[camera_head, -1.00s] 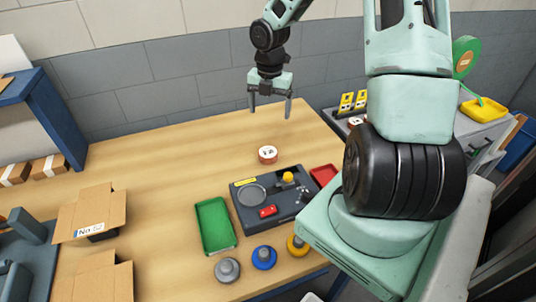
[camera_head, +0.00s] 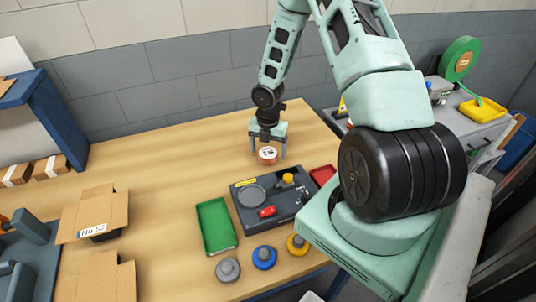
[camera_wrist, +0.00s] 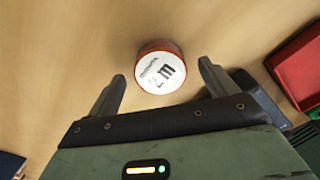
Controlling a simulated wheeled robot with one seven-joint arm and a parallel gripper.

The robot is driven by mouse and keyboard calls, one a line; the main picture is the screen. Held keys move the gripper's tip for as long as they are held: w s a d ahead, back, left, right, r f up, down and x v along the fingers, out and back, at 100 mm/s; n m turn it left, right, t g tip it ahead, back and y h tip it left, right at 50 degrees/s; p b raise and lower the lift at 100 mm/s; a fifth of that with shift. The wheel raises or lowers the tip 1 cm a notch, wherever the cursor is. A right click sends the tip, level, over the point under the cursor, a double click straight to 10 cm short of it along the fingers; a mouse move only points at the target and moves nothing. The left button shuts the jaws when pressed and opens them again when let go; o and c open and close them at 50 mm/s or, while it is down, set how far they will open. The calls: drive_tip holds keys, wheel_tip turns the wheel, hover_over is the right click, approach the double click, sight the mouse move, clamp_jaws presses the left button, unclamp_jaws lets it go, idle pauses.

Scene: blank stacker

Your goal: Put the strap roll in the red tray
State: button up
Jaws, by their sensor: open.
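The strap roll (camera_head: 267,154) is a short orange-brown cylinder with a white printed label on top. It lies flat on the wooden table behind the dark grey device. In the wrist view the roll (camera_wrist: 161,72) sits just beyond my fingertips, roughly centred between them. My gripper (camera_head: 268,156) is low at the roll, its fingers open and pointing down; in the wrist view the gripper (camera_wrist: 161,82) holds nothing. The red tray (camera_head: 323,175) is right of the dark device, partly hidden by my arm. It also shows at the right edge of the wrist view (camera_wrist: 298,65).
A dark grey device (camera_head: 253,214) with a round plate and knobs stands in front of the roll. A green tray (camera_head: 215,227) is left of it. Grey, blue (camera_head: 264,257) and yellow knobbed pieces sit in front. Open cardboard boxes (camera_head: 92,213) are at left. Table left of the roll is clear.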

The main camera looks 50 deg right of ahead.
drive_tip(key=shift+f, duration=0.8)
drive_tip(key=c, duration=1.2)
